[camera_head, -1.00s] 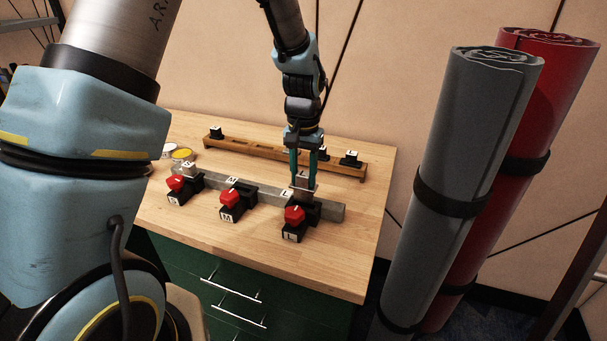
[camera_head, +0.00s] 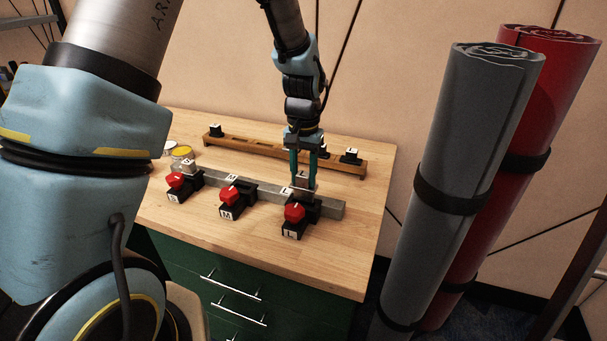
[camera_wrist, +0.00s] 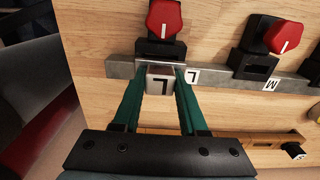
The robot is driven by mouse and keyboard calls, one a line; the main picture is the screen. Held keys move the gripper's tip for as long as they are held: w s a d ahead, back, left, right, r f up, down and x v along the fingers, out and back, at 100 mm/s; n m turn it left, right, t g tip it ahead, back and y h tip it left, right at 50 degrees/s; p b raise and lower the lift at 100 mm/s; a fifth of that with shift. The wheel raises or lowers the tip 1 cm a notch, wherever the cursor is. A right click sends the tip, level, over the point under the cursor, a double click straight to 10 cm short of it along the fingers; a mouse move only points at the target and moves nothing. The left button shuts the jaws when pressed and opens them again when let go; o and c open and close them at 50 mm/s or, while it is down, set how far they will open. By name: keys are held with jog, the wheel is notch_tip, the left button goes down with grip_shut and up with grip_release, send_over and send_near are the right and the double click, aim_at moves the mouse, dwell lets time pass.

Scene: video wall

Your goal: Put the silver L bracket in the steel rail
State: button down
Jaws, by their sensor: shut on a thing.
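The silver L bracket (camera_head: 302,183) is a small grey block, its top marked L in the wrist view (camera_wrist: 161,84). My gripper (camera_head: 303,186) points down and is shut on it, with a green finger on either side. The steel rail (camera_head: 263,193) is a long grey bar on the wooden bench; it also shows in the wrist view (camera_wrist: 215,77). The bracket stands upright at the rail's right-hand L station, beside the L label. The fingers and the black clamp hide its lower end, so I cannot tell how deep it sits.
Black clamps with red knobs stand along the rail: L (camera_head: 294,214), M (camera_head: 230,196) and one at left (camera_head: 176,182). A wooden rack (camera_head: 262,150) with black pieces stands behind. Jars (camera_head: 182,155) sit at left. Grey (camera_head: 470,150) and red (camera_head: 545,110) rolls stand right of the bench.

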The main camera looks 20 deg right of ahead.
aim_at(304, 189)
jog(key=shift+f, duration=0.3)
jog(key=shift+f+b, duration=0.35)
jog(key=shift+f, duration=0.3)
jog(key=shift+f+b, duration=0.35)
jog(key=shift+f, duration=0.3)
dwell(0.6)
jog(key=shift+f+b, duration=0.35)
jog(key=shift+b, duration=0.05)
jog(key=shift+f, duration=0.2)
